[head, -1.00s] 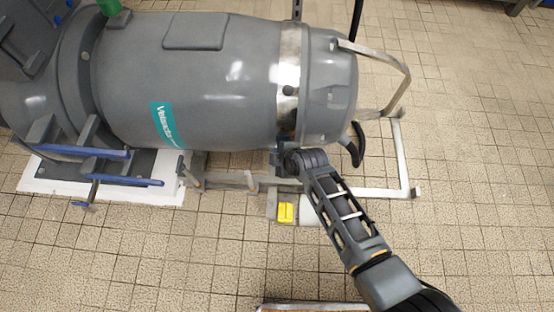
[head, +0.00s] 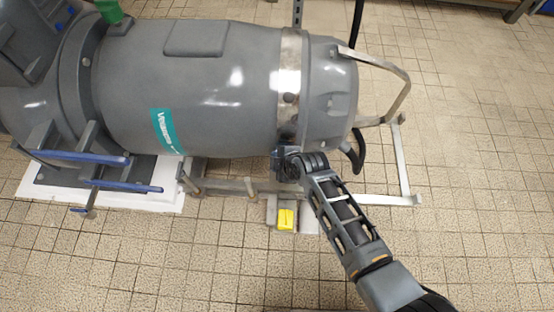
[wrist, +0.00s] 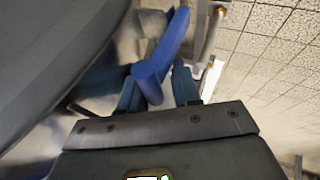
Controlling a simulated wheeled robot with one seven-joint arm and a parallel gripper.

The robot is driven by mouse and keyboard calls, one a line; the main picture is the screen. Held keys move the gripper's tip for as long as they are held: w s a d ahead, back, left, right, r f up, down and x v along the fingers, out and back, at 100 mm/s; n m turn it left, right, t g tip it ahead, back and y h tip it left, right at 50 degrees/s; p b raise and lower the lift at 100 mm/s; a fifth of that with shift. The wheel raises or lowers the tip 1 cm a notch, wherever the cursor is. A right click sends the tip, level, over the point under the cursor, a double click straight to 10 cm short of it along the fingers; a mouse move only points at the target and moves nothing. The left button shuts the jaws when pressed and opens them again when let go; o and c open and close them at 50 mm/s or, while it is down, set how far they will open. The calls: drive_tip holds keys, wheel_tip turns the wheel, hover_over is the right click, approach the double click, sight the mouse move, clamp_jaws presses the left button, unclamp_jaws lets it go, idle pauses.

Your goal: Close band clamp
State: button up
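The band clamp (head: 291,72) is a shiny metal band wrapped around the grey pump body near its right end. Its lower side runs out of sight under the body. In the wrist view a blue lever (wrist: 165,55) extends up and right from between the two fingers of my gripper (wrist: 157,88). The fingers stand apart on either side of the lever's near end. A gap shows on the right; contact on the left cannot be told. In the head view my gripper is mostly hidden beneath the body, at the band's lower edge.
The grey pump body (head: 200,80) fills the upper left. A metal frame (head: 404,165) with a loop handle (head: 395,95) stands at its right. A yellow block (head: 286,219) lies low near my arm. Blue-handled levers (head: 125,185) sit at left. Tiled floor is open at right.

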drive_tip(key=shift+w+d, duration=0.15)
drive_tip(key=shift+d, duration=0.2)
